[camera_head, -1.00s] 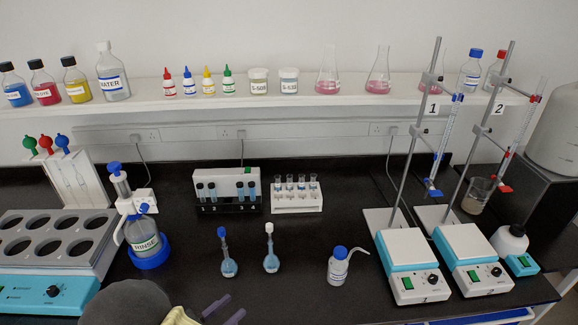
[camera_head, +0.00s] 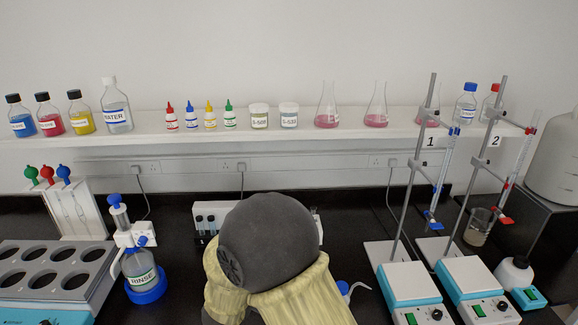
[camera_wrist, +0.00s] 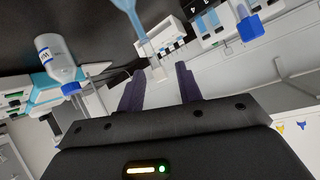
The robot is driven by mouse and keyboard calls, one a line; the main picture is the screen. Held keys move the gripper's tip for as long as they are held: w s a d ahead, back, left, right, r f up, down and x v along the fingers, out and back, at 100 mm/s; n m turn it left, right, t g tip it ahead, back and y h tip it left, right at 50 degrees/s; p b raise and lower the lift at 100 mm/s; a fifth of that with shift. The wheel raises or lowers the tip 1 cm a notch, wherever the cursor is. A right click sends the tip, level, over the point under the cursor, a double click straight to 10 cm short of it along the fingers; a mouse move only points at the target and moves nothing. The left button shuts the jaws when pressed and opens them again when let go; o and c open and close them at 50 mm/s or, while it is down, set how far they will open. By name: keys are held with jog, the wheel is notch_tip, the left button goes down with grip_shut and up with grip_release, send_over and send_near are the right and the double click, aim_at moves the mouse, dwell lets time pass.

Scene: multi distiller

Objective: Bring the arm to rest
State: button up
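My arm rises at the bottom centre of the head view, its grey rounded joint and cream links covering the middle of the bench. My gripper is out of sight there. In the wrist view, my gripper (camera_wrist: 160,68) has its two dark purple fingers apart, with nothing visibly held between them. A white-stoppered flask (camera_wrist: 127,8) shows beyond the fingertips, its neck pointing down the picture. I cannot tell how far it is from them.
In the head view, the rinse dispenser (camera_head: 140,268) stands left of my arm, and two stirrers with burette stands (camera_head: 408,283) (camera_head: 478,275) stand right. A shelf (camera_head: 290,140) with bottles runs behind.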

jog(key=s+d+r+n+g+y, duration=0.2)
jog(key=d+r+n+g+y, duration=0.1)
jog(key=d, duration=0.6)
jog(key=s+d+n+g, duration=0.2)
jog(key=s+d+g, duration=0.4)
jog(key=s+d, duration=0.8)
jog(key=shift+s+d+r+n+h, duration=0.25)
jog(key=shift+s+d+n+h, duration=0.05)
jog(key=shift+s+d, duration=0.1)
